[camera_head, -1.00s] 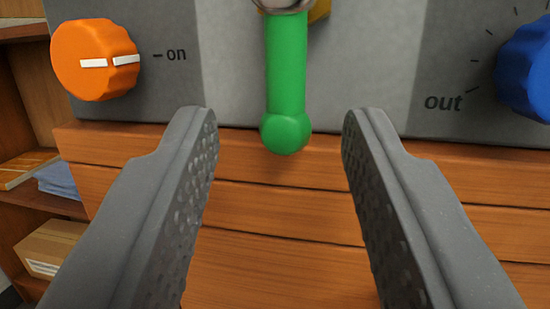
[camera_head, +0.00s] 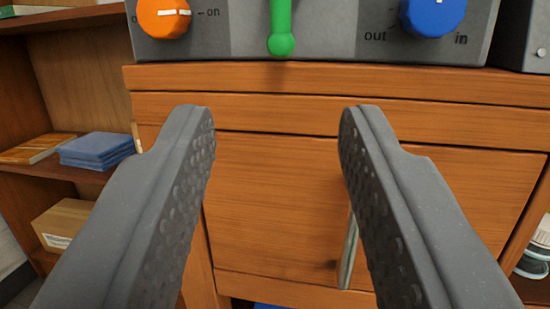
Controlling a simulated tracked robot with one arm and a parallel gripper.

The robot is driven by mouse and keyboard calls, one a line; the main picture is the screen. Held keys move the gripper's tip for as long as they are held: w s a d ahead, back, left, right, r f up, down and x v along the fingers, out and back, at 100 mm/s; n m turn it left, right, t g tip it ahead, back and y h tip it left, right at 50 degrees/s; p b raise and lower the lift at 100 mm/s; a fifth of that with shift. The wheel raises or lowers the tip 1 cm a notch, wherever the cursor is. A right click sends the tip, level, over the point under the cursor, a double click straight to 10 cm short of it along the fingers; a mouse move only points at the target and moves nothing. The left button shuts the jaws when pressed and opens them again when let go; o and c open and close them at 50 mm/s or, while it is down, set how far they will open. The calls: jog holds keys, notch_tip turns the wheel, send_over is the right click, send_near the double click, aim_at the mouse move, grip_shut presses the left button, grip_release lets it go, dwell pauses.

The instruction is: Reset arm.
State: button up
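My gripper (camera_head: 275,112) is open and empty, its two grey textured fingers wide apart in front of the wooden cabinet (camera_head: 270,180). A green lever (camera_head: 281,28) with a ball end hangs down on the grey panel (camera_head: 330,28) above and beyond the fingertips. Its top is cut off by the picture edge. An orange knob (camera_head: 164,17) marked "on" sits left of the lever. A blue knob (camera_head: 432,14) marked "out" and "in" sits to its right. Nothing touches my fingers.
A wooden shelf (camera_head: 40,165) at the left holds blue folded items (camera_head: 96,149), a book (camera_head: 35,148) and a cardboard box (camera_head: 62,220). A metal handle (camera_head: 348,250) stands on the cabinet front, partly behind the right finger. Another grey unit (camera_head: 525,37) is at the upper right.

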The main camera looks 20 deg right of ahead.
dwell(0.3)
jog(key=w+a+r+n+g+y, duration=0.1)
jog(key=a+r+y, duration=0.3)
jog(key=r, duration=1.1)
jog(key=w+a+r+n+y, duration=0.15)
jog(key=a+r, duration=0.45)
jog(key=r, duration=1)
jog(key=s+a+r+n+g+y+p, duration=0.1)
jog(key=s+a+r, duration=0.1)
jog(key=s+r, duration=0.45)
jog(key=s+a+r+y, duration=0.1)
jog(key=s+a+r, duration=0.2)
jog(key=s+r, duration=0.35)
jog(key=s+a+r+n+g, duration=0.1)
jog(key=s+r, duration=0.9)
jog(key=s, duration=0.3)
jog(key=shift+s+a+r+g+y, duration=0.15)
jog(key=shift+s+r+g+y, duration=0.15)
jog(key=shift+g+y, duration=0.1)
jog(key=shift+w, duration=0.1)
